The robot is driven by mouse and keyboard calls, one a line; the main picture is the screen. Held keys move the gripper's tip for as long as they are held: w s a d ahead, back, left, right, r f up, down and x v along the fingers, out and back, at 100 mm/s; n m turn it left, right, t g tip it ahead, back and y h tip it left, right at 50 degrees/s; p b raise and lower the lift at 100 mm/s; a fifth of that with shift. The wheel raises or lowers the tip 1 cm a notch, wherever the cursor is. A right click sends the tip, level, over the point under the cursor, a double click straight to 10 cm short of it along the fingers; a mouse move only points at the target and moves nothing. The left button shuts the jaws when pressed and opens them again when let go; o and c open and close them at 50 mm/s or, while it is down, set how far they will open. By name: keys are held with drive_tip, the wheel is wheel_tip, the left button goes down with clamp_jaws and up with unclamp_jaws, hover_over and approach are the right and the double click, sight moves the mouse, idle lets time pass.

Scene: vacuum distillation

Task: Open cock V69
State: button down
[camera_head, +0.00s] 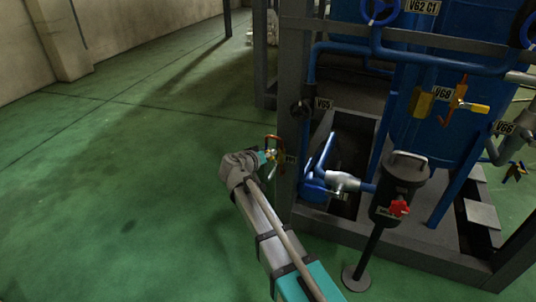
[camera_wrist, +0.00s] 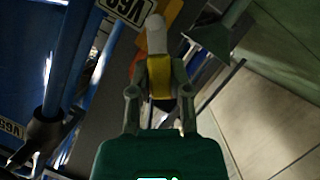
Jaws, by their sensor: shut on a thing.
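The cock V69 shows in the wrist view as a yellow-sleeved handle (camera_wrist: 160,75) with a pale tip, below an upside-down plate reading V69 (camera_wrist: 127,8). My gripper (camera_wrist: 159,95) has one finger on each side of the yellow part and is shut on it. In the head view my gripper (camera_head: 265,156) is at the left corner post of the blue rig, beside a small brass and orange-red fitting (camera_head: 272,143). The handle's exact angle and the cock's body are mostly hidden there.
A dark post (camera_head: 290,110) stands just right of my gripper. The green floor (camera_head: 110,190) on the left is clear.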

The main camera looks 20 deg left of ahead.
drive_tip(key=shift+d+r+m, duration=0.15)
drive_tip(key=shift+d+m, duration=0.05)
drive_tip(key=shift+m, duration=0.1)
idle(0.4)
drive_tip(key=shift+s+d+r+m+y+p, duration=0.2)
drive_tip(key=shift+d+m+y+p, duration=0.3)
drive_tip(key=shift+m+y+p, duration=0.25)
drive_tip(key=shift+d+m+y, duration=0.65)
drive_tip(key=shift+m+y, duration=0.2)
drive_tip(key=shift+m, duration=0.5)
drive_tip(key=c, duration=0.6)
unclamp_jaws()
drive_tip(key=shift+o, duration=0.2)
drive_tip(key=shift+w, duration=0.1)
